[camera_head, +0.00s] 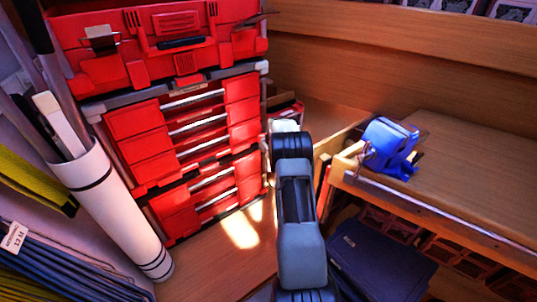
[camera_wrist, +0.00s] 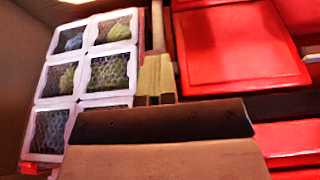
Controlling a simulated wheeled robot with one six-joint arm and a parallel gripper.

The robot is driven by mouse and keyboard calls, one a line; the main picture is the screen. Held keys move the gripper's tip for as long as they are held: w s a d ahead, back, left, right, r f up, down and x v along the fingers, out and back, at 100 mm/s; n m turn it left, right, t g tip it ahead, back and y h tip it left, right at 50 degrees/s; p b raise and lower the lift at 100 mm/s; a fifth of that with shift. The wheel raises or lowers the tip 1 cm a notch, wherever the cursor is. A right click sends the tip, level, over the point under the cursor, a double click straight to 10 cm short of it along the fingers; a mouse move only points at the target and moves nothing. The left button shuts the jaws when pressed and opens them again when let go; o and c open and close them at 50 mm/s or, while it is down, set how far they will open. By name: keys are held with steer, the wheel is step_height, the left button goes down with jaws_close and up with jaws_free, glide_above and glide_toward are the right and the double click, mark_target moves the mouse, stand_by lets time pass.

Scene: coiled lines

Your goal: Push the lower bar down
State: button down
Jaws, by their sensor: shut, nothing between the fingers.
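A red tool chest (camera_head: 180,130) stands at the left, with several silver bars across its drawer fronts. The lowest silver bar that I can make out (camera_head: 217,204) is near its foot; I cannot tell for sure which bar the task means. Red panels of the chest (camera_wrist: 240,50) fill the right of the wrist view. My gripper (camera_wrist: 157,76) is shut and empty, its pale fingertips side by side left of the red panels. In the head view my wrist hides most of it, beside the chest's right edge. Contact with the chest cannot be told.
A blue device (camera_head: 390,147) sits on a wooden shelf (camera_head: 470,165) at the right. A dark blue case (camera_head: 380,262) lies below. A white tube (camera_head: 115,215) leans at the left. A white-framed mesh case (camera_wrist: 85,65) is left of my fingers.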

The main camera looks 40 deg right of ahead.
steer(key=shift+r, duration=0.3)
step_height(320, 180, up, 4)
steer(key=shift+d+r+p, duration=0.1)
steer(key=shift+p, duration=0.7)
steer(key=b+v, duration=0.1)
steer(key=v, duration=0.8)
steer(key=shift+a, duration=0.2)
steer(key=shift+d, duration=0.15)
